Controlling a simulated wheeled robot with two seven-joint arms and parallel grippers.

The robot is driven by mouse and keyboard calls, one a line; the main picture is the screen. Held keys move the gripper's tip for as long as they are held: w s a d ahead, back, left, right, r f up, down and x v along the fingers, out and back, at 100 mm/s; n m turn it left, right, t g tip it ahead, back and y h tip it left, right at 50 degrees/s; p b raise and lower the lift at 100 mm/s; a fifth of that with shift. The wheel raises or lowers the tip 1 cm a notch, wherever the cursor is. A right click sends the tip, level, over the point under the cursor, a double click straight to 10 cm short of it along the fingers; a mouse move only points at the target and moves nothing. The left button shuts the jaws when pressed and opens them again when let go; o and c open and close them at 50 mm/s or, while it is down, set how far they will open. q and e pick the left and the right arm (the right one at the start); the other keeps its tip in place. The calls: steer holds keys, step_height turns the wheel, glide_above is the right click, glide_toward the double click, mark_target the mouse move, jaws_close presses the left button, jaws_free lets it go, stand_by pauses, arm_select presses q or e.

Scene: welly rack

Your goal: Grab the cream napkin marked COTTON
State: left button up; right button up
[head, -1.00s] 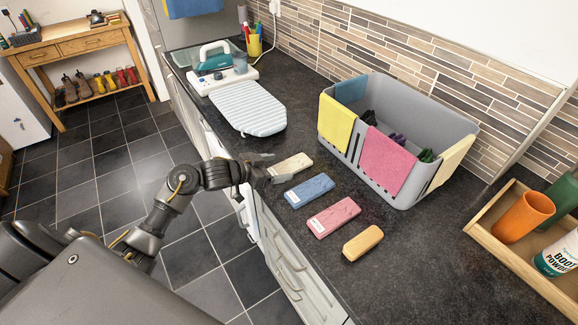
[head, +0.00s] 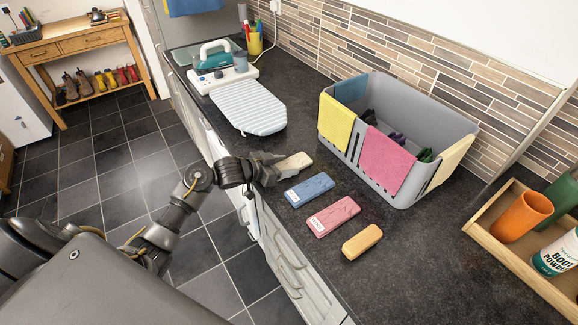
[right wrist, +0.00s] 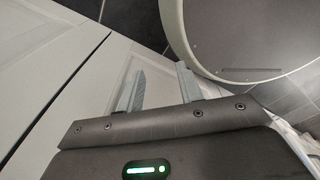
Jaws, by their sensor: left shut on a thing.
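The cream folded napkin (head: 297,161) lies at the far end of a row on the dark worktop. My left gripper (head: 274,162) is shut on its left end, close to the worktop. The napkin's label is hidden by the fingers, and I cannot read any marking on it. I cannot tell whether the napkin is lifted. In the right wrist view my right gripper (right wrist: 158,88) is open and empty, its two fingers apart in front of pale cabinet doors.

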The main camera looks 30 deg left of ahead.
arm_select(q)
steer(key=shift+r, duration=0.65)
steer(key=s+a+r+b, duration=0.3)
steer(key=s+a+r, duration=0.3)
steer(key=a+r, duration=0.5)
steer(key=shift+a+r, duration=0.35)
steer(key=shift+a, duration=0.5)
